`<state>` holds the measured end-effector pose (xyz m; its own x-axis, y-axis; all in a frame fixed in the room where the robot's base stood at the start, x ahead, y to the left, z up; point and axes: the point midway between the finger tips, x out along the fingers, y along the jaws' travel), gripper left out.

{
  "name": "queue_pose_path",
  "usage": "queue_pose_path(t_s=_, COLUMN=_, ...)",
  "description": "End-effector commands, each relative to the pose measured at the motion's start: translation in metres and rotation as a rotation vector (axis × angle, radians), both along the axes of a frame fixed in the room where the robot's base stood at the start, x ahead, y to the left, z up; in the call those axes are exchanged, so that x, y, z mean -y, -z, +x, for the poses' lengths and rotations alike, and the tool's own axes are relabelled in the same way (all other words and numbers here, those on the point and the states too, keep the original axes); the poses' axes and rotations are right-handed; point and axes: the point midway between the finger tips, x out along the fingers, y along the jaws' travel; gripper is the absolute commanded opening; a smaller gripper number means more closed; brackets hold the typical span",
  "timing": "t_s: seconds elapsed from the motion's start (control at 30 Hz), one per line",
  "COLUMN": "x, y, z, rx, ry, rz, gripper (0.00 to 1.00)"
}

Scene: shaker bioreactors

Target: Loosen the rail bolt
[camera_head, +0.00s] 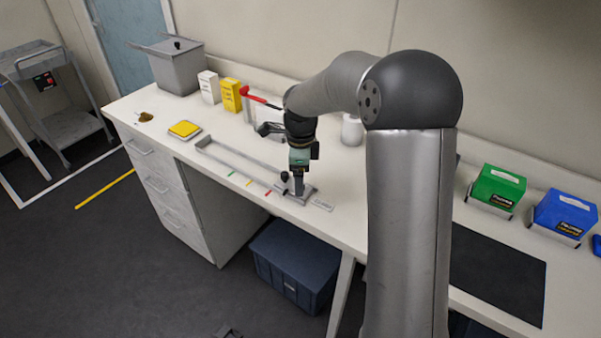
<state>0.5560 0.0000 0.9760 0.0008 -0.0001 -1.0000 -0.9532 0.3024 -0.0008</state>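The rail (240,160) is a long narrow grey frame lying on the white bench. Small green, yellow and red marks lie along its front side. At its right end is a grey block with a dark knob (284,177), which may be the rail bolt. My gripper (297,185) points down over this right end, just right of the knob. Its fingers reach close to the block. I cannot tell whether they touch anything, or whether they are open or shut, because they are small and partly merge with the block.
A red-handled tool (252,95) stands behind the rail. A grey bin (178,70), white box (209,88) and yellow box (231,95) stand at the back left. A yellow pad (185,129) lies left. Green (497,187) and blue (565,214) boxes and a black mat (497,270) are right.

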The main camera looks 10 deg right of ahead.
Motion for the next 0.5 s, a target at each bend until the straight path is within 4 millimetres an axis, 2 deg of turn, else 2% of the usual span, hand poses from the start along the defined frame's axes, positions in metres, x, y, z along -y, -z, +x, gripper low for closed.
queue_pose_path(t_s=0.1, x=-0.0001, y=0.0, z=-0.0001, rx=0.0, ry=0.0, rz=0.0, gripper=0.82)
queue_pose_path(t_s=0.13, x=-0.0001, y=-0.0001, z=-0.0001, rx=0.0, ry=0.0, rz=0.0, gripper=0.76)
queue_pose_path(t_s=0.3, x=-0.0002, y=-0.0003, z=-0.0002, rx=-0.001, ry=0.0, rz=0.0, gripper=0.32)
queue_pose_path(t_s=0.5, x=-0.0003, y=0.0004, z=-0.0001, rx=-0.001, ry=0.0, rz=0.0, gripper=0.32)
